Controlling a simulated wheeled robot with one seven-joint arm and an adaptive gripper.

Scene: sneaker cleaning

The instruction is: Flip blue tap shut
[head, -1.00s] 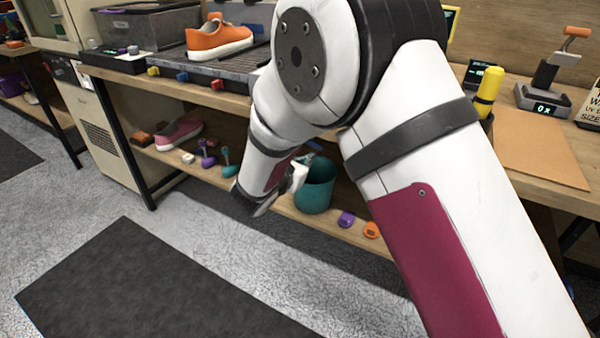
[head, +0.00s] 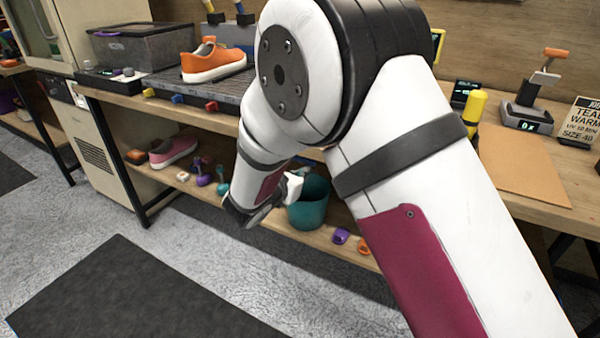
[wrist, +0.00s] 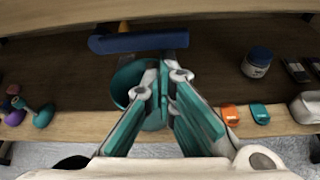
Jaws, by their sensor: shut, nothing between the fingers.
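A small blue tap (head: 177,98) sits on the front edge of the grated tray (head: 205,88) on the bench, between a yellow tap (head: 149,92) and a red tap (head: 211,106). Whether it is open or shut is too small to tell. My gripper (head: 250,218) is low in front of the bench, below and right of the blue tap and well apart from it. In the wrist view my gripper (wrist: 165,80) is shut and empty, pointing at the lower shelf. A blue L-shaped bar (wrist: 140,41) shows beyond the fingertips; I cannot tell what it belongs to.
A teal bucket (head: 308,205) stands on the lower shelf near my gripper. An orange sneaker (head: 213,62) rests on the tray, and a pink shoe (head: 173,150) on the shelf. A yellow bottle (head: 475,105) stands right of my arm. The floor in front is clear.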

